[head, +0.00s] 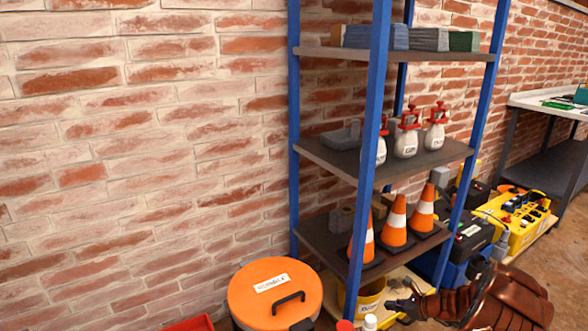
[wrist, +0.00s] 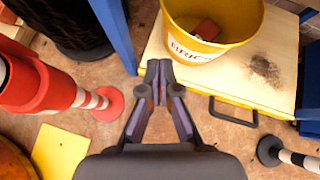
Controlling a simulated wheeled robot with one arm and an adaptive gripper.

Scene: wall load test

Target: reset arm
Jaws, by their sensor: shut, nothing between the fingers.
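My gripper (wrist: 158,68) is shut and empty in the wrist view, its fingertips together. They are just left of the pale board (wrist: 280,62) and below the blue post (wrist: 115,35) in the picture. A yellow bucket (wrist: 212,35) with a reddish block inside stands on the board. In the head view my gripper (head: 392,306) is low at the bottom right, just right of the yellow bucket (head: 371,299). My brown arm reaches in from the bottom right corner.
A blue-framed shelf (head: 370,130) holds spray bottles (head: 406,138) and orange cones (head: 397,222). An orange-lidded bin (head: 272,296) stands left of it. A yellow crate (head: 520,225) and a workbench (head: 540,103) are at right.

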